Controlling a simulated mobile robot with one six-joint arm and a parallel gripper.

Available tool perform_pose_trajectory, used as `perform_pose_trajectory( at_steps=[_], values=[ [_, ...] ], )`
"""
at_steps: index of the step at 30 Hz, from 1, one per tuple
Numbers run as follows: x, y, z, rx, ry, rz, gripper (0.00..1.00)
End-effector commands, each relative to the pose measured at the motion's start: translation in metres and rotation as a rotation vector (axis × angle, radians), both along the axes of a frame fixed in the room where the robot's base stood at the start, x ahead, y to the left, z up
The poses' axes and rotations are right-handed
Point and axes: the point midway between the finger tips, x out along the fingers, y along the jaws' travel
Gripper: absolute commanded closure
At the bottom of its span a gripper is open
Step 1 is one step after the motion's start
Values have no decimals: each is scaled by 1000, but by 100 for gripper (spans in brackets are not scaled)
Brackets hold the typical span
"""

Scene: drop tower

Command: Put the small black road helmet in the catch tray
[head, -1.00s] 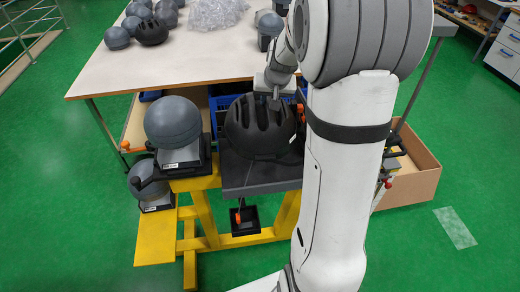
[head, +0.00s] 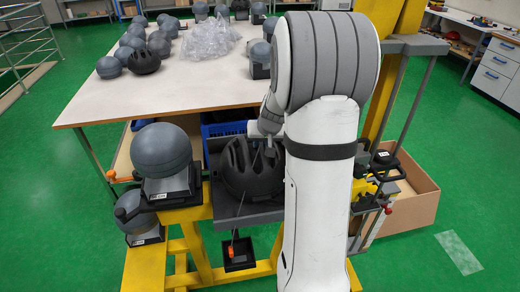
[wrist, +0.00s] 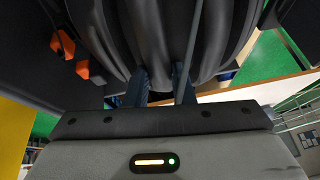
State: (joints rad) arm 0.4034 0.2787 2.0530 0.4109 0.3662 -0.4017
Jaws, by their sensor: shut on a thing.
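A black vented helmet (head: 250,172) is at the grey catch tray (head: 262,214), at the front of the yellow stand in the head view. My gripper (head: 268,148) is shut on the helmet from above, at its upper right part. In the wrist view the two dark fingers of my gripper (wrist: 160,86) pinch part of the helmet (wrist: 165,35), whose ribs fill the upper middle. The helmet covers much of the tray, and I cannot tell whether it touches the tray floor. My arm hides the tray's right part.
A grey headform (head: 162,152) on a block stands just left of the tray. Behind is a table (head: 190,95) with several headforms, another black helmet (head: 143,62) and clear plastic wrap (head: 207,40). A blue crate (head: 222,126) sits behind the tray. A cardboard box (head: 415,190) stands right.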

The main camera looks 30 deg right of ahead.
Motion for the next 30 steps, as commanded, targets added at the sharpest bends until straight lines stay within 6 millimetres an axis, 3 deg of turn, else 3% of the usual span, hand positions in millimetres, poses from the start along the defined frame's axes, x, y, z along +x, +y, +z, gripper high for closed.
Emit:
perform_pose_trajectory(
  at_steps=[4, 14, 15, 23, 30],
  values=[
    [-1, -1, -20, 1, 2, -3, 100],
    [0, -1, -24, 1, 0, -3, 100],
    [-1, -1, -24, 1, 1, -3, 77],
    [-1, -1, -23, 1, 1, -3, 56],
    [-1, -2, -23, 1, 1, -4, 56]
  ],
)
